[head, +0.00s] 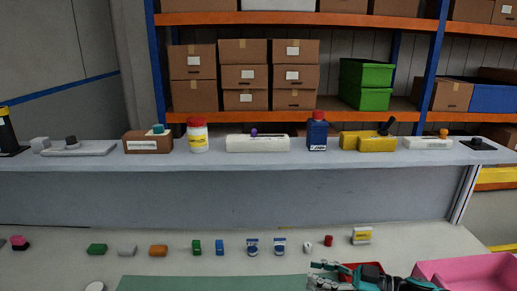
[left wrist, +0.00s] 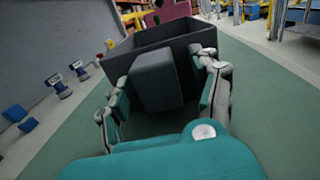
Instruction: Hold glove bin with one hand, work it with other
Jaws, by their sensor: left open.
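In the left wrist view a dark grey open-topped bin (left wrist: 140,42), which looks like the glove bin, stands on a green mat (left wrist: 255,95). A dark grey block-like part (left wrist: 157,82) projects from its near side; I cannot tell whether it is joined to the bin. My left gripper (left wrist: 163,70) is open, with one finger on each side of this block. Contact with it is unclear. In the head view my right gripper (head: 322,277) is low at the bottom edge, near a red tray (head: 348,266); its jaw state is unclear. The bin is out of the head view.
A pink bin (head: 470,268) lies right of my right arm. Several small blocks, including a green one (head: 97,249), line the back of the table. A raised grey shelf (head: 230,160) with switches and bottles runs behind. The green mat (head: 210,283) looks clear in the head view.

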